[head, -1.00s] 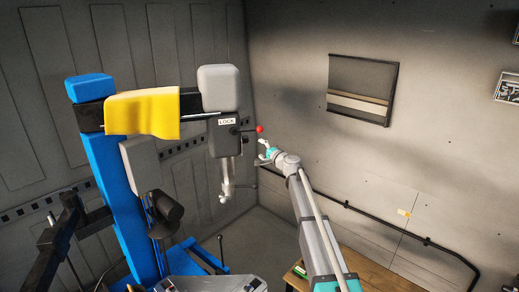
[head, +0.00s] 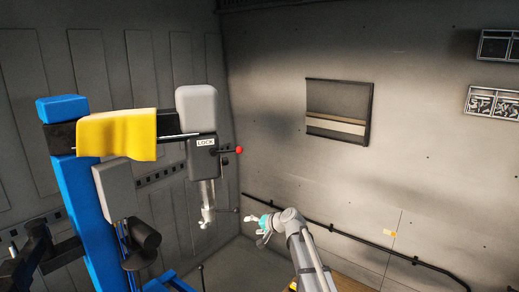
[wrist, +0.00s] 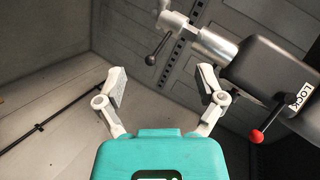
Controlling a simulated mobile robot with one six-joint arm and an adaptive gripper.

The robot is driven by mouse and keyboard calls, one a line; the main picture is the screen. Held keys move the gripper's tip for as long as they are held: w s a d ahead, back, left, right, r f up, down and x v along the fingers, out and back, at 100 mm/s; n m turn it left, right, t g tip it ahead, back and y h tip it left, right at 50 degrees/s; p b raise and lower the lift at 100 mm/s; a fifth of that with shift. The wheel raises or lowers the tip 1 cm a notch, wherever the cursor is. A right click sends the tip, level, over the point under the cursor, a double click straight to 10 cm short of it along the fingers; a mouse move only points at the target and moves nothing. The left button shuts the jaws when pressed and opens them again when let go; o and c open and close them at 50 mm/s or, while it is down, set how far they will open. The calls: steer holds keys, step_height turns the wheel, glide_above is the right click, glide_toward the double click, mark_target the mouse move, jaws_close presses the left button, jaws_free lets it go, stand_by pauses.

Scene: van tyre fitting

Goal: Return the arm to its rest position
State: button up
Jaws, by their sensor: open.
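My gripper (wrist: 160,100) is open in the wrist view, its two grey fingers spread apart with nothing between them. In the head view my gripper (head: 256,224) is at the end of my grey and teal arm, low and right of the tyre machine's head. The machine head, marked LOCK (head: 203,145), has a lever with a red ball (head: 239,150) and a metal mount tool (head: 207,203) hanging below. The gripper appears apart from these parts. In the wrist view the LOCK block (wrist: 275,75) and the red ball (wrist: 257,137) are to the right of the fingers.
The blue machine column (head: 85,215) with a yellow cloth (head: 118,134) over its arm stands at the left. Wire bins (head: 493,102) hang at upper right. A dark pipe (head: 345,236) runs along the wall. The space right of the gripper looks clear.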

steer(key=s+d+f+n+g+h+b, duration=0.1)
steer(key=s+d+f+g+h+b, duration=0.1)
steer(key=s+d+f, duration=0.4)
steer(key=s+d+f+n+g+h+b, duration=0.1)
steer(key=s+d+f, duration=0.5)
steer(key=s, duration=0.8)
steer(key=s+d+f+g+h+b, duration=0.4)
steer(key=s+d+f+h+b, duration=0.1)
steer(key=s, duration=0.5)
steer(key=shift+s+d+f+n+h, duration=0.2)
steer(key=shift+d+f+n+h, duration=0.2)
steer(key=shift+d+f+h, duration=0.7)
steer(key=shift+r, duration=0.2)
